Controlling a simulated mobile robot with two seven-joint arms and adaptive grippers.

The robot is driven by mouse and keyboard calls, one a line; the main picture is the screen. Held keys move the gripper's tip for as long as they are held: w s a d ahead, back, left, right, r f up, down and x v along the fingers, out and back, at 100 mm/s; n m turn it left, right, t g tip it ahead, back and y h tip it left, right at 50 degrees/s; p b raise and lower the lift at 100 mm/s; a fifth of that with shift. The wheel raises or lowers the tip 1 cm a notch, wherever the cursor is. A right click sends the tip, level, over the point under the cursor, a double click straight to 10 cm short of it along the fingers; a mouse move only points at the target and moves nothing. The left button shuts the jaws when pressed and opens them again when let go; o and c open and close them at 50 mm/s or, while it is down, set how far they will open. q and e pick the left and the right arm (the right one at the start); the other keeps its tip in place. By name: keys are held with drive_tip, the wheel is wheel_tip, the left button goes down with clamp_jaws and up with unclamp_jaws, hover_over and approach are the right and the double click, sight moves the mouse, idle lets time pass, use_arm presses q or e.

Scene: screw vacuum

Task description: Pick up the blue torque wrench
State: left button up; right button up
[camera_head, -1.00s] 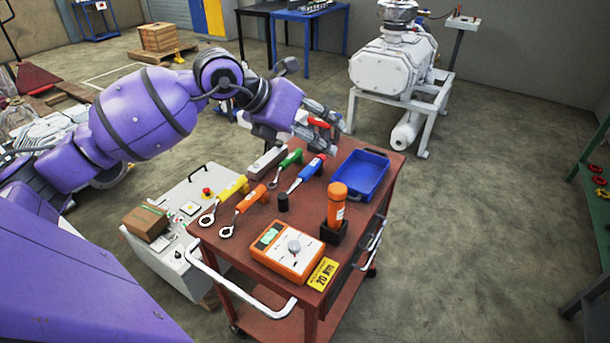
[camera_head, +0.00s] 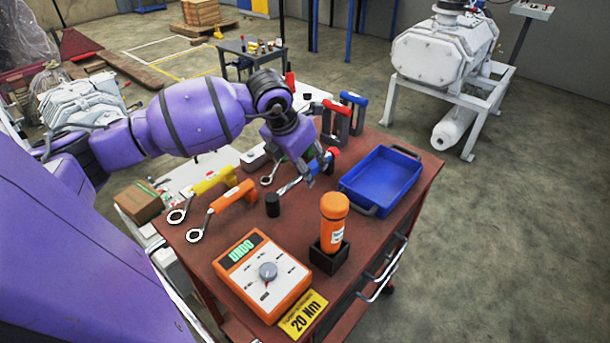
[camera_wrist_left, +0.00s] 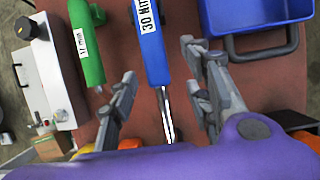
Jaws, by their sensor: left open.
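The blue torque wrench (camera_head: 326,160) lies on the red-brown cart top, its handle partly hidden by my left gripper and its metal shaft pointing towards the lower left. In the left wrist view the blue wrench (camera_wrist_left: 149,38), labelled 30 Nm, shows its handle at the top and its shaft running down between my fingers. My left gripper (camera_head: 313,166) is open over it; the fingers also show in the wrist view (camera_wrist_left: 160,92), one on each side of the shaft. I cannot tell the height left between them. My right gripper is not in view.
A green wrench (camera_wrist_left: 87,45) lies left of the blue one. A blue tray (camera_head: 382,182) stands close on the right. Orange (camera_head: 233,196) and yellow (camera_head: 212,180) wrenches, a black cylinder (camera_head: 272,205), an orange screwdriver (camera_head: 333,220) in a holder and an orange tester (camera_head: 262,275) stand nearer.

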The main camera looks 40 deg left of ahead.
sight(308, 168)
use_arm(q)
drive_tip(key=x, duration=0.4)
drive_tip(key=shift+w+a+r, duration=0.1)
drive_tip(key=shift+w+a, duration=0.05)
drive_tip(key=shift+a, duration=0.05)
clamp_jaws()
